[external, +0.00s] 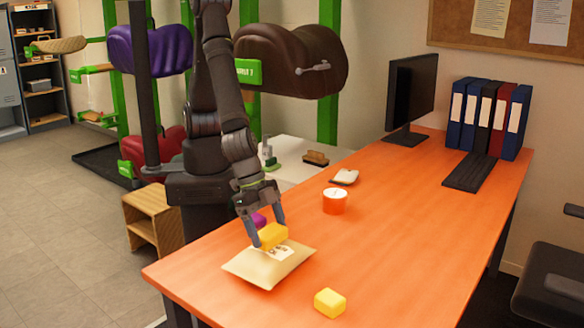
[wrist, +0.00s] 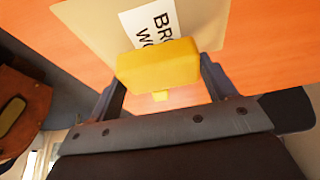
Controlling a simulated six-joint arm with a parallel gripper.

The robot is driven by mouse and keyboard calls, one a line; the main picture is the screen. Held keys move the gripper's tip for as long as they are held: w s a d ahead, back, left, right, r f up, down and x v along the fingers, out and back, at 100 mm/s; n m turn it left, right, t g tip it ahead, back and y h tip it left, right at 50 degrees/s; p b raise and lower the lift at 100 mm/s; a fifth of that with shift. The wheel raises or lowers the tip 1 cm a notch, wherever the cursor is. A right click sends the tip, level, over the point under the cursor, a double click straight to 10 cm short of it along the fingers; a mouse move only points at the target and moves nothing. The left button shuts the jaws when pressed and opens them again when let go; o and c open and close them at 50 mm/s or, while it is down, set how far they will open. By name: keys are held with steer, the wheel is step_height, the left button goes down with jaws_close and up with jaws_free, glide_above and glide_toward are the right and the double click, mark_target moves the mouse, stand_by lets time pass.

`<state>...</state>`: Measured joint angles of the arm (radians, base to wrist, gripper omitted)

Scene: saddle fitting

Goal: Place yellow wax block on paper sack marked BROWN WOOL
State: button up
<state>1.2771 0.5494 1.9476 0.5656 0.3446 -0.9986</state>
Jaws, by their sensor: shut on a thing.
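My gripper (external: 270,236) is shut on a deep-yellow block (external: 272,236), which also shows between the fingers in the wrist view (wrist: 158,65). The block is over the pale tan paper sack (external: 251,269), which lies flat near the table's front left edge. The sack (wrist: 95,20) has a white label (wrist: 147,22) reading "BRO" and "WO", the rest hidden by the block. I cannot tell whether the block touches the sack. A second, brighter yellow block (external: 330,302) lies on the table to the right of the sack, apart from it.
A purple item (external: 259,220) sits partly hidden behind my gripper. An orange-red tub (external: 335,201) and a pale item on a dark base (external: 345,177) stand farther back on the orange table (external: 410,225). A monitor (external: 410,95), keyboard (external: 470,172) and binders (external: 488,118) are at the far end.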

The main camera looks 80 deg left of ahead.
steer(key=shift+f, duration=0.75)
steer(key=shift+f, duration=0.15)
steer(key=o, duration=1)
steer(key=shift+o, duration=0.2)
steer(key=v, duration=1.2)
steer(key=x, duration=1.2)
